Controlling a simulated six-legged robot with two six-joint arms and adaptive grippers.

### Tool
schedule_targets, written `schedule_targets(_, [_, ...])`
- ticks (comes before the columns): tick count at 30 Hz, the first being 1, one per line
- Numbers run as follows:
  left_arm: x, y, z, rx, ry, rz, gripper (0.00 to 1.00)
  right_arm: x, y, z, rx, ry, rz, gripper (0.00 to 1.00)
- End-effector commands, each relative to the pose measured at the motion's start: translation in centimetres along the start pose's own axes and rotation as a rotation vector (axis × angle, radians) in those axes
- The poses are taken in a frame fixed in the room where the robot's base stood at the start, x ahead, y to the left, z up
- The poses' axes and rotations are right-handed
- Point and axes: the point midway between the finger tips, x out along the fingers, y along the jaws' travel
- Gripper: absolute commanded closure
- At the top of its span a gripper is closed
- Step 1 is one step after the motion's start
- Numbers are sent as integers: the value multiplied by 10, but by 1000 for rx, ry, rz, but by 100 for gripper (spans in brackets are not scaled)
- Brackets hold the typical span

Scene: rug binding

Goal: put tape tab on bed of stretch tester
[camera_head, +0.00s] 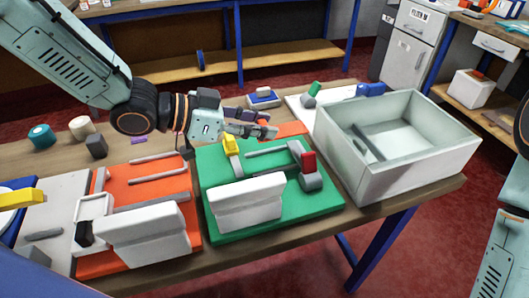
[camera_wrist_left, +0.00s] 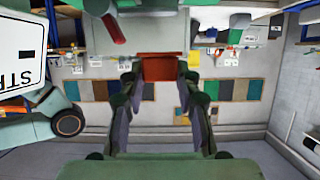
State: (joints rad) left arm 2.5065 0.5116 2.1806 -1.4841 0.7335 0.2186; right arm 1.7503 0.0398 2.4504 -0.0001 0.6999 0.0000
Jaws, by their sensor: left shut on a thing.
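My left gripper (camera_head: 262,128) reaches in from the left above the rear of a green-based device (camera_head: 325,205). It is shut on a flat orange-red piece, taken as the tape tab (camera_head: 290,129), which also shows between the fingertips in the left wrist view (camera_wrist_left: 162,68). The green device has a white sloped block in front, grey bars, a yellow part and a red lever (camera_head: 308,162). A white plate with letters "STR" (camera_wrist_left: 25,53) shows in the wrist view, so this looks like the stretch tester. My right gripper is out of view.
An orange-based device (camera_head: 187,178) stands left of the green one. A pale open box (camera_head: 405,165) stands to the right. Spools (camera_head: 42,136) and a grey block (camera_head: 96,145) lie at the back left. A small blue-and-white device (camera_head: 263,98) stands behind.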

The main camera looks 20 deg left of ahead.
Motion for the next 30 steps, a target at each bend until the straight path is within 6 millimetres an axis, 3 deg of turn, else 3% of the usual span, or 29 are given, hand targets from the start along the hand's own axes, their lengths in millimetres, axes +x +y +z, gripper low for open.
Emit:
schedule_targets(1, [4, 0, 10, 0, -1, 1, 92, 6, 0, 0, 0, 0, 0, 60])
schedule_targets(8, [11, -1, 22, 2, 0, 0, 92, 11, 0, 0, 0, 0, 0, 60])
schedule_targets(15, [24, -3, 51, 1, 0, 0, 92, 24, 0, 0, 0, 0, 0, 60])
schedule_targets(30, [26, -3, 56, 2, -1, 0, 92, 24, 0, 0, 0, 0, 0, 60])
